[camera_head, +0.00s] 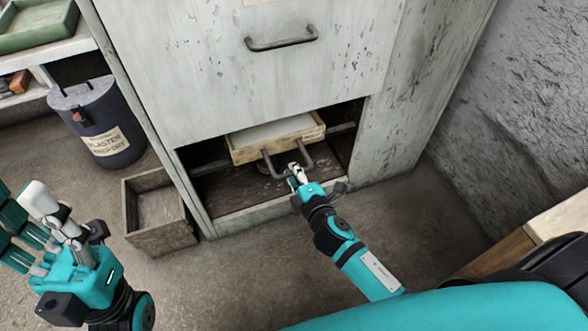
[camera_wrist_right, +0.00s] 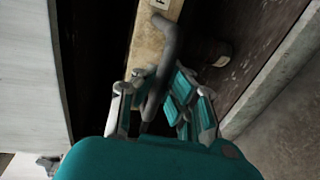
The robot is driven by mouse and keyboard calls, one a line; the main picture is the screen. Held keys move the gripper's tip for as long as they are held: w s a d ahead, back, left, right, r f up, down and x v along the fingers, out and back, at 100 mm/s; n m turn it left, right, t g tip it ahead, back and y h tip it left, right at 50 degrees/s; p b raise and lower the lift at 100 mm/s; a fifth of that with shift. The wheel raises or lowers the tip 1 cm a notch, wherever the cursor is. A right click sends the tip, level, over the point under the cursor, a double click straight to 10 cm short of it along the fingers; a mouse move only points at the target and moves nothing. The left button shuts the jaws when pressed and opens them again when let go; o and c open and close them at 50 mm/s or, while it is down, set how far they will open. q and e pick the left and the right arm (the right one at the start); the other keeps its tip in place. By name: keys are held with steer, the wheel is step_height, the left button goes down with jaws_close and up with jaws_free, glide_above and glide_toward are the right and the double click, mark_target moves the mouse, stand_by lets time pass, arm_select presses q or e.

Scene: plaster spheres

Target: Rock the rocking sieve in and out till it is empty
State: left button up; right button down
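The rocking sieve (camera_head: 282,138) is a shallow wooden tray in the low opening of a grey cabinet. A pale, flat surface shows inside its rim; I cannot tell how much is in it. A dark bar handle (camera_head: 308,160) is on its front, and it also shows in the right wrist view (camera_wrist_right: 168,45). My right gripper (camera_head: 295,170) is at this handle, its fingers (camera_wrist_right: 158,82) on both sides of the bar and seemingly closed on it. My left gripper (camera_head: 22,208) is open and empty at the left, away from the sieve.
The cabinet (camera_head: 230,85) has a closed upper front with a bar handle (camera_head: 282,38). An open wooden box (camera_head: 158,210) stands on the floor left of the opening. A blue plaster drum (camera_head: 100,120) and shelves are farther left. A rough wall (camera_head: 510,120) is at the right.

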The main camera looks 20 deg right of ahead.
steer(key=c, duration=1.6)
jaws_free()
steer(key=shift+s+f, duration=0.1)
steer(key=shift+s, duration=0.2)
steer(key=shift+c, duration=0.2)
steer(key=o, duration=0.3)
steer(key=v, duration=1.2)
